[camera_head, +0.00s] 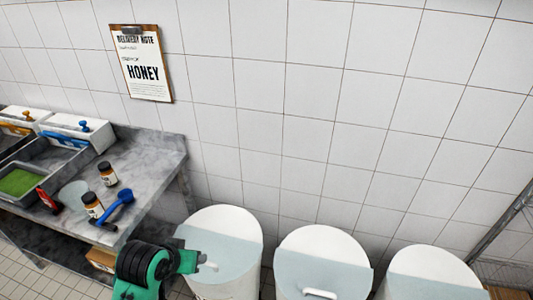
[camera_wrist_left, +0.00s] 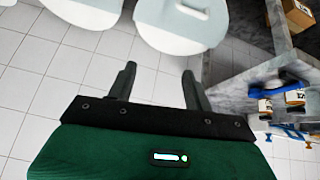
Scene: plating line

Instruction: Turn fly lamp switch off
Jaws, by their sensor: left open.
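No fly lamp and no lamp switch can be made out in either view. My left gripper (camera_wrist_left: 158,70) is open and empty in the left wrist view. Its two dark fingers stand apart above the tiled floor, with white round-lidded bins beyond them. In the head view a green and black part of my arm (camera_head: 145,268) shows at the bottom, in front of the leftmost bin. My right gripper is in neither view.
Three white bins (camera_head: 323,243) stand along the tiled wall. A clipboard reading HONEY (camera_head: 143,72) hangs on the wall.

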